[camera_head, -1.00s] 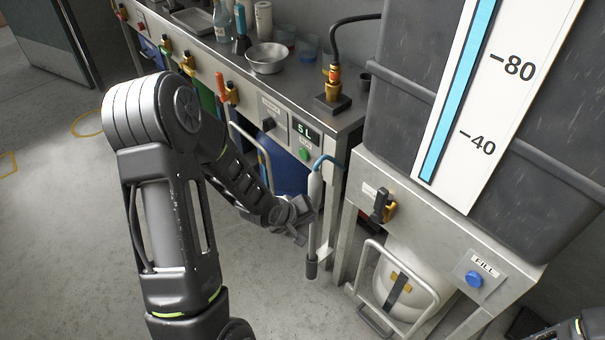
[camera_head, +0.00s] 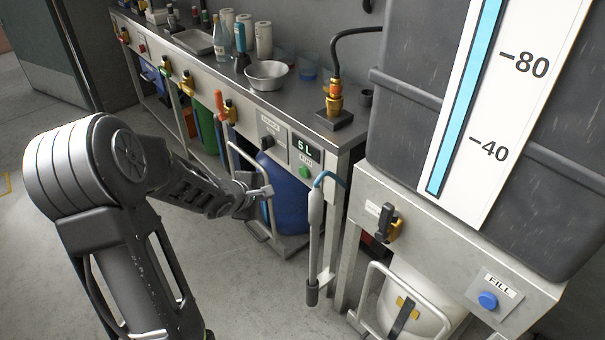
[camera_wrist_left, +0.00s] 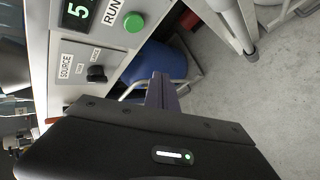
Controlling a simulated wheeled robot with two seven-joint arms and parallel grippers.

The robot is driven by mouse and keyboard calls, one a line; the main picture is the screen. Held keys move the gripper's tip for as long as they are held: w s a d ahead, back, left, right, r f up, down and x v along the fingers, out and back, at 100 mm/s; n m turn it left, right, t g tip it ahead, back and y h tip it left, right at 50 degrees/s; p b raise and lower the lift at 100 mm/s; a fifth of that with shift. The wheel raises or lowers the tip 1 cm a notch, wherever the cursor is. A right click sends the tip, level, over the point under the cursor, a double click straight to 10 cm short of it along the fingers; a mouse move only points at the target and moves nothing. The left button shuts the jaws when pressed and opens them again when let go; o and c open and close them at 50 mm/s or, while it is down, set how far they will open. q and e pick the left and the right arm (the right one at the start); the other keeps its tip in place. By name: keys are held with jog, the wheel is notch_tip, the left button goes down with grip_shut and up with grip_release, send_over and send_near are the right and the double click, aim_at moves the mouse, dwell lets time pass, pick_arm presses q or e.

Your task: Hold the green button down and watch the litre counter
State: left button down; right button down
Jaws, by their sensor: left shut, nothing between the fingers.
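The green button (camera_head: 304,171) sits on the bench's front panel, under the litre counter (camera_head: 306,148), which reads 5 L. In the left wrist view the green button (camera_wrist_left: 134,22) is at the top, labelled RUN, and the counter (camera_wrist_left: 76,13) shows a 5. My left gripper (camera_head: 268,191) is shut and empty, in front of the panel, left of and below the button and apart from it. In the left wrist view its shut fingers (camera_wrist_left: 161,92) point toward the blue drum, below the button. My right gripper is not in view.
A SOURCE selector knob (camera_head: 267,142) is left of the counter. A hanging wand with a blue hose (camera_head: 314,215) is close to the button's right. A blue drum (camera_head: 287,195) stands under the bench. A blue FILL button (camera_head: 488,301) is on the tank stand.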

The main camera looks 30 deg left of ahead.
aim_at(301, 175)
pick_arm(q)
jog(key=w+d+b, duration=0.2)
jog(key=w+b, duration=0.1)
jog(key=w, duration=0.5)
jog(key=shift+w+d, duration=0.2)
jog(key=shift+d, duration=0.1)
jog(key=shift+w, duration=0.2)
dwell(1.8)
jog(key=shift+w+d, duration=0.1)
jog(key=shift+w, duration=0.15)
jog(key=shift+w+d, duration=0.2)
jog(key=shift+w, duration=0.35)
dwell(4.1)
